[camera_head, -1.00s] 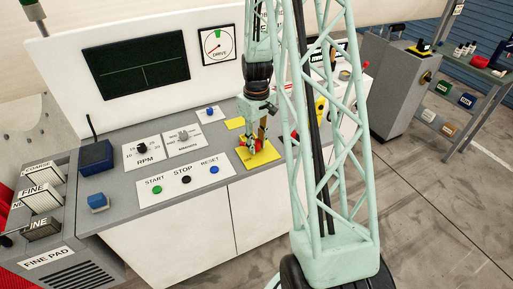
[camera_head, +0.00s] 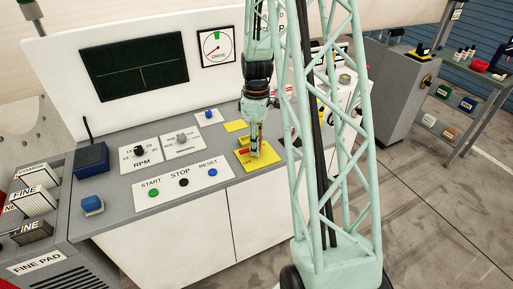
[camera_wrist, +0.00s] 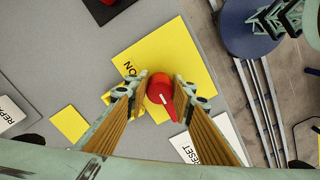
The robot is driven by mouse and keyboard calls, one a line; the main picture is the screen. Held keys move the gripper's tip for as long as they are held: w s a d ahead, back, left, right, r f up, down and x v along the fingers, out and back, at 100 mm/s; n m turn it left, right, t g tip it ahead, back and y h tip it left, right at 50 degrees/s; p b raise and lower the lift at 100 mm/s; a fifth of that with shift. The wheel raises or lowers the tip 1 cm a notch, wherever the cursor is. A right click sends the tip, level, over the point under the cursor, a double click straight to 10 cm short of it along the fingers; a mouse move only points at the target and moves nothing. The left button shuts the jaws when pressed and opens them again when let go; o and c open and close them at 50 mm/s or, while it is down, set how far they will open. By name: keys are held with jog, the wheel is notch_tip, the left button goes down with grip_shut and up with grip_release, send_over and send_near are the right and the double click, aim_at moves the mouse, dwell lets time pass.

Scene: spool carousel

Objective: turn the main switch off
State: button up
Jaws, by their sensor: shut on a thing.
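The main switch is a red knob (camera_wrist: 159,88) on a yellow plate (camera_wrist: 187,58). Its narrow handle carries a white mark and points down and right in the wrist view. The word ON shows on the plate, up and left of the knob; no other label on the plate can be read. My gripper (camera_wrist: 161,82) is shut on the red knob, one finger on each side. In the head view, my gripper (camera_head: 256,153) points down at the yellow plate (camera_head: 268,159), with a little red showing beside the fingers.
START, STOP and RESET buttons (camera_head: 184,182) sit on a white panel left of the plate. RPM and memory knobs (camera_head: 181,138) stand behind them. A small yellow plate (camera_head: 236,125) lies close by. My lattice arm hides the console's right part.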

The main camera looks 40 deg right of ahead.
jog(key=shift+w+r, duration=0.1)
jog(key=shift+w, duration=0.05)
jog(key=o, duration=0.8)
jog(key=shift+a, duration=0.1)
jog(key=shift+o, duration=0.2)
notch_tip(320, 180, up, 12)
dwell(0.8)
dwell(0.3)
dwell(0.4)
